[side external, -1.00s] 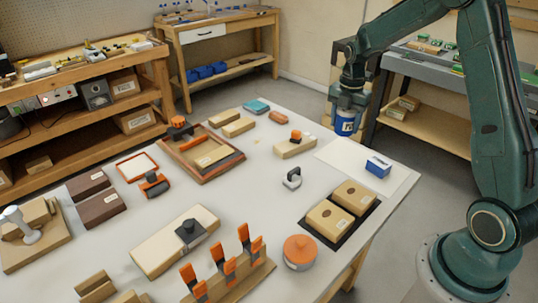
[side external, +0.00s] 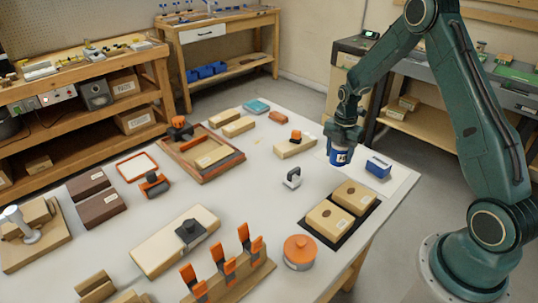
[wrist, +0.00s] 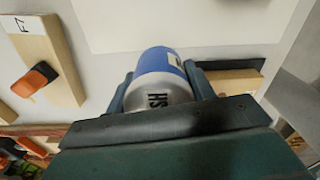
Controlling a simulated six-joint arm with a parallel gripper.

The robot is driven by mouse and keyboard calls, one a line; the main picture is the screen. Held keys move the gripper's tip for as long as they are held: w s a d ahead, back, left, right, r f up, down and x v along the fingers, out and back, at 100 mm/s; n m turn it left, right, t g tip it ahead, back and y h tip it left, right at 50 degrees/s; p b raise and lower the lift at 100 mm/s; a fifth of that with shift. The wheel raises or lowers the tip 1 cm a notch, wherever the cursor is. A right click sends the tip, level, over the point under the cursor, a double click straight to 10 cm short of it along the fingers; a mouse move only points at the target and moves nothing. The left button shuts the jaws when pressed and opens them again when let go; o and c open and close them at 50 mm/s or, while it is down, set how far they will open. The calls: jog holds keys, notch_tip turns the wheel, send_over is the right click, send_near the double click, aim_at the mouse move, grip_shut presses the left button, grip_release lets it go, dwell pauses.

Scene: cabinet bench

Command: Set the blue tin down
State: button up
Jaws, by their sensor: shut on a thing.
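The blue tin (side external: 339,157) has a white label and is held in my gripper (side external: 343,142) near the right end of the white table. In the wrist view the tin (wrist: 163,62) lies between the two fingers of my gripper (wrist: 158,85), its blue and silver side with dark letters showing. My gripper is shut on it. The tin is over or at the white sheet (side external: 402,178); whether its base touches cannot be told. A blue box (side external: 378,166) with a white label stands just right of the tin on that sheet.
Two cardboard boxes (side external: 327,216) sit on a dark mat in front of the tin. A wooden block with an orange knob (side external: 296,146) lies to its left. A grey-handled item (side external: 292,178) and an orange-lidded round tin (side external: 299,253) stand nearer. The sheet's right part is bare.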

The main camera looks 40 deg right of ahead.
aim_at(337, 162)
jog(key=shift+f, duration=1.9)
jog(key=shift+f, duration=0.1)
jog(key=o, duration=1.1)
notch_tip(337, 162, up, 12)
jog(key=shift+f, duration=0.1)
jog(key=shift+r, duration=0.2)
